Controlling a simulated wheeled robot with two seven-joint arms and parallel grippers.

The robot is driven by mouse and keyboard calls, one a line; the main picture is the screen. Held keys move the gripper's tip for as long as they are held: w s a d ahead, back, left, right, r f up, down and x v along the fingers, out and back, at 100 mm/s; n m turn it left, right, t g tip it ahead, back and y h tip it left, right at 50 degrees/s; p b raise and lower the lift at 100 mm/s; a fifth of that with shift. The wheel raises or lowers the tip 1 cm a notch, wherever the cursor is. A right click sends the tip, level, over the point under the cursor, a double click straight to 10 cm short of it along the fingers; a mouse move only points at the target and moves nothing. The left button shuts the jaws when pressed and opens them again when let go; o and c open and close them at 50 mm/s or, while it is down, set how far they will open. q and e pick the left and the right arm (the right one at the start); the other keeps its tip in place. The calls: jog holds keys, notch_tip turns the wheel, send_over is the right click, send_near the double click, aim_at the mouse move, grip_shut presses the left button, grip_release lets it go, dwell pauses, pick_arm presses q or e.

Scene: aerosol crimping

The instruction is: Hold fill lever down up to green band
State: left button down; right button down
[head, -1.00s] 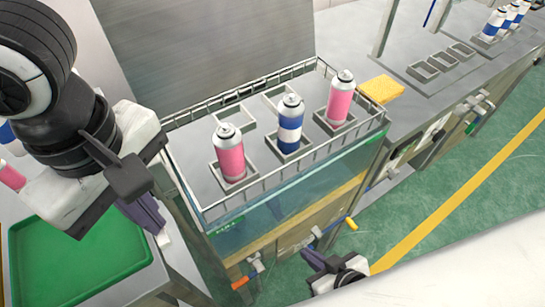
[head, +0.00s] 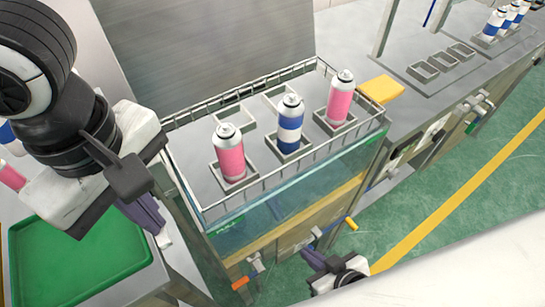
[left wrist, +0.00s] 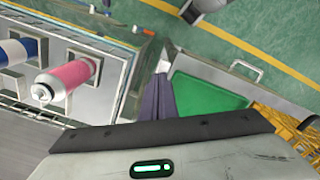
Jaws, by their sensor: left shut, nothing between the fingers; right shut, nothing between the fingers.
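A glass-fronted tank (head: 290,197) stands in the middle of the head view, with a green mark (head: 230,224) at its front left. Below the tank are a yellow-tipped handle (head: 351,223) and an orange-tipped handle (head: 240,283); I cannot tell which is the fill lever. My left gripper (head: 150,217) is shut and empty, left of the tank by the green tray; its purple fingers also show in the left wrist view (left wrist: 157,97). My right gripper (head: 314,260) is shut and empty, low in front of the tank, below the yellow-tipped handle and apart from it.
Two pink cans (head: 230,152) (head: 340,98) and a blue-and-white can (head: 290,124) stand in square holders above the tank, inside a wire rail. A green tray (head: 80,265) lies at lower left. A yellow sponge (head: 381,89) sits at right. The green floor (head: 450,235) is open.

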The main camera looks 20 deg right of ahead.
pick_arm(q)
notch_tip(320, 180, up, 5)
jog(key=p, duration=0.5)
jog(key=shift+f, duration=0.1)
notch_tip(320, 180, up, 4)
jog(key=shift+r+b, duration=0.15)
jog(key=shift+b, duration=0.15)
